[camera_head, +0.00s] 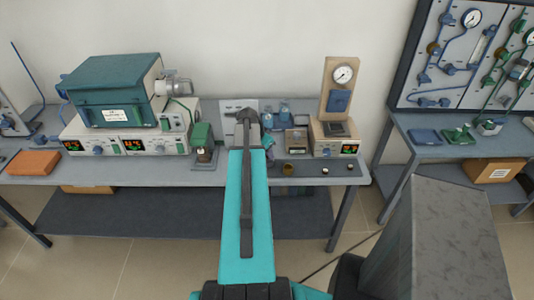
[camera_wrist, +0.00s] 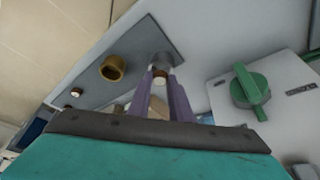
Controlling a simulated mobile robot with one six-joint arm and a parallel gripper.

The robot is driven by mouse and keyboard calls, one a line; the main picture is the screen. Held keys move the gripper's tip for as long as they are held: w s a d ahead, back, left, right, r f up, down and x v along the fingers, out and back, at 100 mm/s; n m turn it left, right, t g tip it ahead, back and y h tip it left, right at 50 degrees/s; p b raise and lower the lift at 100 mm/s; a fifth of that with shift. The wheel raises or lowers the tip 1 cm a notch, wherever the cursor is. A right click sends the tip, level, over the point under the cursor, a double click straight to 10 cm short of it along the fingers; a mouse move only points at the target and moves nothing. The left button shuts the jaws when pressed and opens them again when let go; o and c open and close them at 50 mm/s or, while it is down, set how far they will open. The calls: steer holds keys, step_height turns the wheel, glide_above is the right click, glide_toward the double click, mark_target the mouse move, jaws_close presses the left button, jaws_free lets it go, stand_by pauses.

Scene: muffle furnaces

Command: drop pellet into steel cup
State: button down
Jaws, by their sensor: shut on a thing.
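My gripper (camera_wrist: 160,82) has its two purple fingers close together, holding a small pale-topped pellet (camera_wrist: 160,74) between the tips. Just beyond the tips in the wrist view is the grey steel cup (camera_wrist: 160,60); the fingertips and pellet overlap its near side, so I cannot tell the height between them. In the head view my gripper (camera_head: 269,150) shows only partly beside my arm, above the bench. The steel cup is not clearly visible there, likely behind the arm.
A brass cup (camera_wrist: 112,68) stands left of the steel cup on a dark mat (camera_wrist: 140,45). A small pellet (camera_wrist: 76,92) sits farther left. A box with a green knob (camera_wrist: 250,88) is close on the right. A gauge stand (camera_head: 337,98) rises at the bench's back.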

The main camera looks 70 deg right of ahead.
steer(key=shift+f+b, duration=0.5)
steer(key=shift+b, duration=0.1)
stand_by(1.1)
steer(key=c, duration=1.5)
jaws_free()
steer(key=shift+c, duration=0.2)
steer(key=shift+r, duration=0.1)
steer(key=b+v, duration=0.3)
steer(key=v, duration=1)
steer(key=shift+a+r, duration=0.2)
steer(key=shift+r, duration=0.05)
steer(key=shift+w, duration=0.1)
